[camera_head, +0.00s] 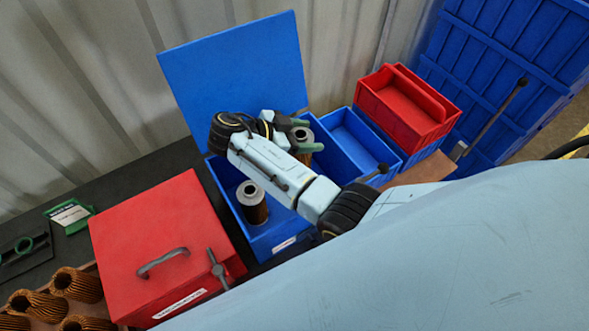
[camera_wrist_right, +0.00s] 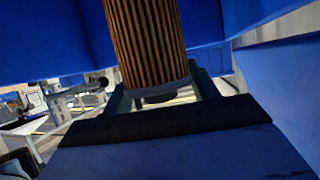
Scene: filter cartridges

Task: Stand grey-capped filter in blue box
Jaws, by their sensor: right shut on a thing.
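The open blue box (camera_head: 218,172) stands on the dark bench. One grey-capped filter (camera_head: 252,203) with brown pleats stands upright inside its left part. My right arm reaches across the box from the right. My right gripper (camera_head: 306,136) is shut on another grey-capped filter (camera_head: 302,133) over the back right part of the box. The held filter's brown pleats fill the upper middle of the right wrist view (camera_wrist_right: 145,38), between the green fingers. My arm hides part of the box's inside, and I cannot tell whether the held filter touches the floor. My left gripper is out of view.
The blue lid (camera_head: 235,70) stands raised behind the box. A closed red box (camera_head: 150,225) with a handle is at the left, near several brown filters (camera_head: 75,285). An open blue bin (camera_head: 352,140) and a red bin (camera_head: 405,105) stand at the right.

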